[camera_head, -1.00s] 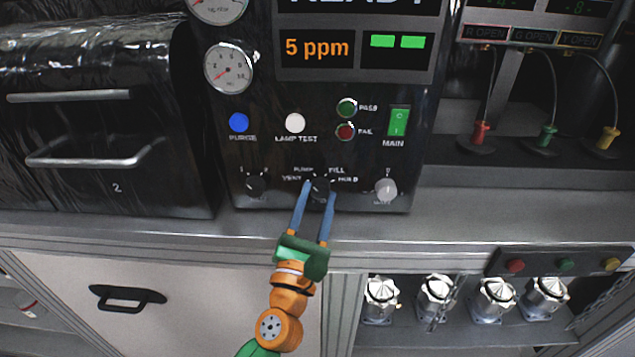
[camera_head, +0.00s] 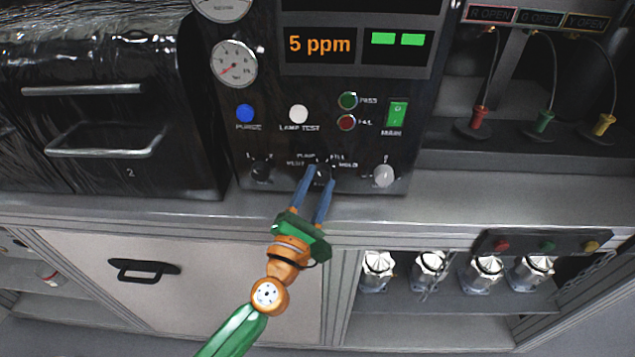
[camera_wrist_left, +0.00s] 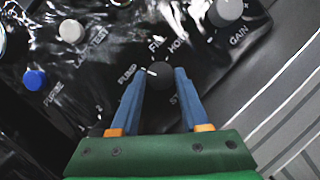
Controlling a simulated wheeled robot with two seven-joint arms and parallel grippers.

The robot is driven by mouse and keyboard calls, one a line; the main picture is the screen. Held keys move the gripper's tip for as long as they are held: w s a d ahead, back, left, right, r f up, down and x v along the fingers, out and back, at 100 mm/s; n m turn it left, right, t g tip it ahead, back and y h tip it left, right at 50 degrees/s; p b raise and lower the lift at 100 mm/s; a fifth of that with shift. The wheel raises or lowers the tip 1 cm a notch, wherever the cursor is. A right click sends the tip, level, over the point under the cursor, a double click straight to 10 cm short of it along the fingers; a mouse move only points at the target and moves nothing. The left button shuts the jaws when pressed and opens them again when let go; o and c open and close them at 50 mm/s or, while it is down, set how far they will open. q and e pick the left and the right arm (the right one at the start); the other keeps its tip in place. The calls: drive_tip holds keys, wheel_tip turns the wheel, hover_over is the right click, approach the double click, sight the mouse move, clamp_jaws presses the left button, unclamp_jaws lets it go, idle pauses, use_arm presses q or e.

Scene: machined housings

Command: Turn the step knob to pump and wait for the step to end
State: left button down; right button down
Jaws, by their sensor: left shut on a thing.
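The black step knob (camera_head: 321,173) is low on the dark panel, with PUMP, VENT, FILL and HOLD printed around it. My left gripper (camera_head: 322,177) is shut on it, one blue finger on each side. In the left wrist view the knob (camera_wrist_left: 160,75) sits between the fingertips (camera_wrist_left: 160,72), and its white mark points towards the PUMP label (camera_wrist_left: 127,73). The left finger covers part of the panel there. The panel's screen (camera_head: 355,40) reads 5 ppm in orange beside two green bars; its upper line is cut off. My right gripper is not in view.
A smaller knob (camera_head: 261,169) is left of the step knob and a grey gain knob (camera_head: 383,175) is right of it. Purge (camera_head: 245,113) and lamp test (camera_head: 298,113) buttons sit above. A bare grey bench edge (camera_head: 450,210) runs below the panel.

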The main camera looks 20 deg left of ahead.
use_arm(q)
drive_tip(key=shift+c, duration=2)
unclamp_jaws()
drive_tip(key=shift+s+f, duration=0.2)
drive_tip(key=shift+s, duration=0.1)
drive_tip(key=b+v, duration=0.2)
drive_tip(key=v, duration=0.4)
drive_tip(key=shift+s, duration=0.2)
